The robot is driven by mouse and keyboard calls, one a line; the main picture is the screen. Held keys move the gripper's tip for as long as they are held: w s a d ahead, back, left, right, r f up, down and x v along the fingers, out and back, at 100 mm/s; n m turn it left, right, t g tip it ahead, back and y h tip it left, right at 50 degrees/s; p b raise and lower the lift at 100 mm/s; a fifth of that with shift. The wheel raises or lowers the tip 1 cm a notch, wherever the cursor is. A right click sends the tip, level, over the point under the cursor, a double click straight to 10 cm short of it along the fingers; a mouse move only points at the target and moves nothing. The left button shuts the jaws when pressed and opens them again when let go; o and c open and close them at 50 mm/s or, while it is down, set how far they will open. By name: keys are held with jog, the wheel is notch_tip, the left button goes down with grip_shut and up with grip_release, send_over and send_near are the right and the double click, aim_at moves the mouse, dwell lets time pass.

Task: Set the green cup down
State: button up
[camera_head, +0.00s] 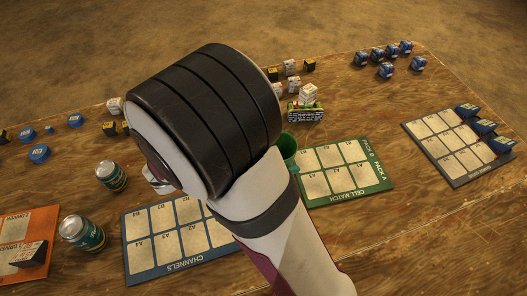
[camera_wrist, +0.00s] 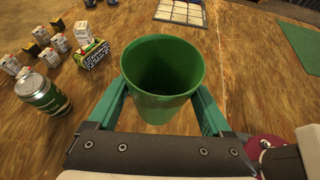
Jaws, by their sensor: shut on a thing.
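The green cup (camera_wrist: 162,103) is upright between the two green fingers of my gripper (camera_wrist: 163,88) in the wrist view. The fingers press on its sides, and its open mouth faces the camera; its inside looks empty. In the head view only a part of the green cup (camera_head: 288,146) shows beside my wrist, by the left edge of the green-bordered card. My fingers are hidden there behind my own arm. I cannot tell whether the cup's base touches the table.
Cards lie around: green (camera_head: 388,184), blue (camera_head: 130,262), grey (camera_head: 480,178) and orange (camera_head: 48,214). Cans (camera_head: 112,176) stand at left. Bare wood lies right of the green card.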

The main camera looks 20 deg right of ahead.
notch_tip(320, 180, down, 15)
jog(key=shift+f, duration=0.2)
jog(key=shift+f, duration=0.1)
jog(key=o, duration=1.1)
jog(key=shift+o, duration=0.2)
jog(key=shift+a, duration=0.1)
jog(key=v, duration=1.1)
jog(key=s+d+r+m+g+y, duration=0.7)
jog(key=r+m, duration=0.3)
jog(key=m, duration=0.3)
jog(key=s+a+r+m+t+y, duration=0.4)
jog(key=s+m+y, duration=0.3)
jog(key=m, duration=0.5)
jog(key=shift+s+a+m+t, duration=0.25)
jog(key=shift+s+m+t, duration=0.05)
jog(key=shift+s, duration=0.4)
